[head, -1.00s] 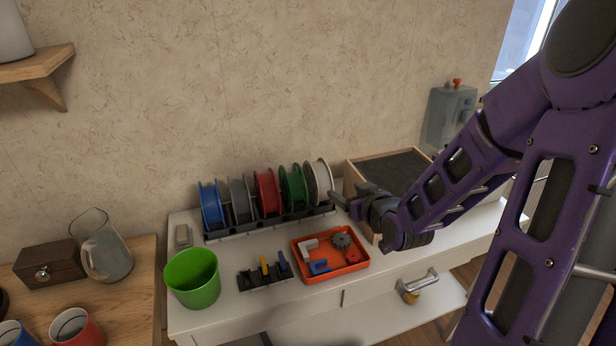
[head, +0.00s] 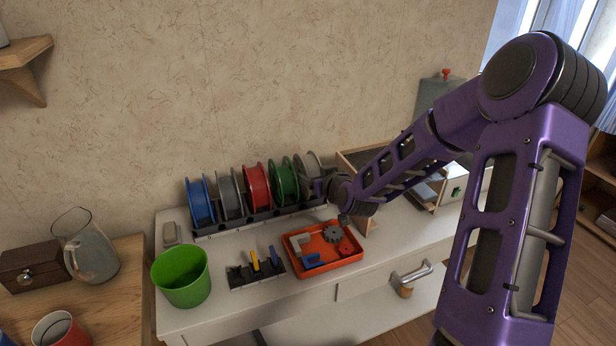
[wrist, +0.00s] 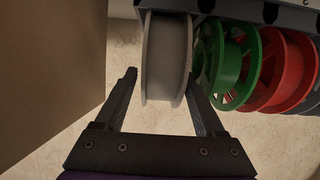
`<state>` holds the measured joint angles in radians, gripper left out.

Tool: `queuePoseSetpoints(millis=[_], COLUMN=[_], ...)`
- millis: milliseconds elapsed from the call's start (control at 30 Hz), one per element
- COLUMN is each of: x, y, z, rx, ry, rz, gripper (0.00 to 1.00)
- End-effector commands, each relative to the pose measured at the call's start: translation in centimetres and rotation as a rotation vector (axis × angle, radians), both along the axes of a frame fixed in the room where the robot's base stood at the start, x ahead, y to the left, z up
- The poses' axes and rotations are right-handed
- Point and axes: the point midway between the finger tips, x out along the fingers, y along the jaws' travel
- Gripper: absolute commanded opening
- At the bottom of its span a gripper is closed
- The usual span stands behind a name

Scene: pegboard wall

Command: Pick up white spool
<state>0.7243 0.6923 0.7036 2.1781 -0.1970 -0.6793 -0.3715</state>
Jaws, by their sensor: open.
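The white spool (head: 308,166) stands at the right end of the row of spools in the black rack, beside the green spool (head: 284,180). In the head view my arm and gripper (head: 318,186) partly cover it. In the wrist view the white spool (wrist: 166,58) looks grey in shade and its rim lies between the two fingers of my gripper (wrist: 160,90). The gripper is open, with one finger on each side of the rim. I cannot tell whether either finger touches it. The right finger is close to the green spool (wrist: 226,62).
The black rack (head: 232,228) also holds red (head: 257,187), grey (head: 230,194) and blue (head: 200,203) spools. A wooden box (wrist: 50,70) stands close on the other side. An orange tray (head: 345,262), a tool holder (head: 258,278) and a green bin (head: 182,278) are in front.

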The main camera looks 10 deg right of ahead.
Motion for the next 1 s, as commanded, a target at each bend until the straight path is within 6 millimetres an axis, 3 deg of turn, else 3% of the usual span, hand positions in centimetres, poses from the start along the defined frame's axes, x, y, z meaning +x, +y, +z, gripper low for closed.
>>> queuePoseSetpoints(millis=[300,567,900,1000], x=[3.9,4.1,4.1,4.1], y=[1.1,1.1,1.1,1.1], z=[-1.5,-1.5,-1.5,-1.6], rx=[0.002,0.000,0.000,0.000], ry=[-0.001,-0.001,-0.001,-0.001], rz=[0.001,0.001,0.001,0.001], gripper=[0.71,0.71,0.12,0.00])
